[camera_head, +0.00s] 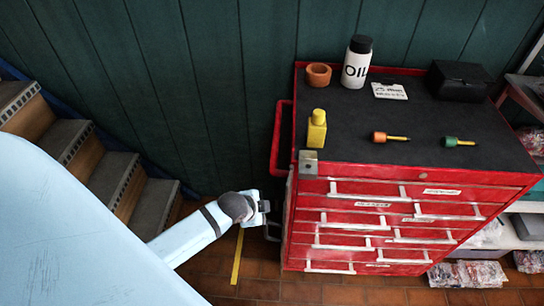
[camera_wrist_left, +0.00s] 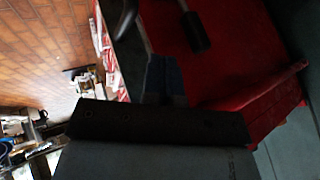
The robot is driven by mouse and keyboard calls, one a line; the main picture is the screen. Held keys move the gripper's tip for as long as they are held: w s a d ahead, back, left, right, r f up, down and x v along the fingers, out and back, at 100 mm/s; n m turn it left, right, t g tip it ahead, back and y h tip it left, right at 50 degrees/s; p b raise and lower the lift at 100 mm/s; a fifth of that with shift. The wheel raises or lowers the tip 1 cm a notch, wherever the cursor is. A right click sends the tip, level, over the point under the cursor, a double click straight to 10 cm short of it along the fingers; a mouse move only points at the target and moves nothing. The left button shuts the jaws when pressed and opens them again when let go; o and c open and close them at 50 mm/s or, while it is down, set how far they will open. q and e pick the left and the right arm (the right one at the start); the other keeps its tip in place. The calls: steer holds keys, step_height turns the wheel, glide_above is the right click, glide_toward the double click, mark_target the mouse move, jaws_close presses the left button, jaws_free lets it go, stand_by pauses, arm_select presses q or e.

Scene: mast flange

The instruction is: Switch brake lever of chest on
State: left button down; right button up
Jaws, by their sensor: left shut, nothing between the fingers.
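The red chest (camera_head: 385,215) stands right of centre in the head view, with a dark top and several drawers. In the left wrist view its red side panel (camera_wrist_left: 230,50) fills the upper right. A thin rod with a black cylindrical grip (camera_wrist_left: 197,32) stands against that panel and looks like the brake lever. I cannot make out this lever in the head view. My left gripper (camera_head: 270,222) is low beside the chest's left side. Its shut, empty fingers show dark in the left wrist view (camera_wrist_left: 163,75), just short of the grip. My right gripper is out of view.
A red side handle (camera_head: 278,140) sticks out from the chest above my left gripper. Wooden stairs (camera_head: 100,160) rise at the left. Tiled floor (camera_head: 215,275) is open below.

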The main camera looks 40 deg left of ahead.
mark_target(277, 199)
arm_select(q)
steer(key=w+f, duration=0.1)
steer(key=w, duration=0.1)
steer(key=w+a+f, duration=0.1)
steer(key=w+f, duration=0.3)
steer(key=w, duration=0.1)
steer(key=shift+a, duration=0.3)
steer(key=shift+r, duration=0.1)
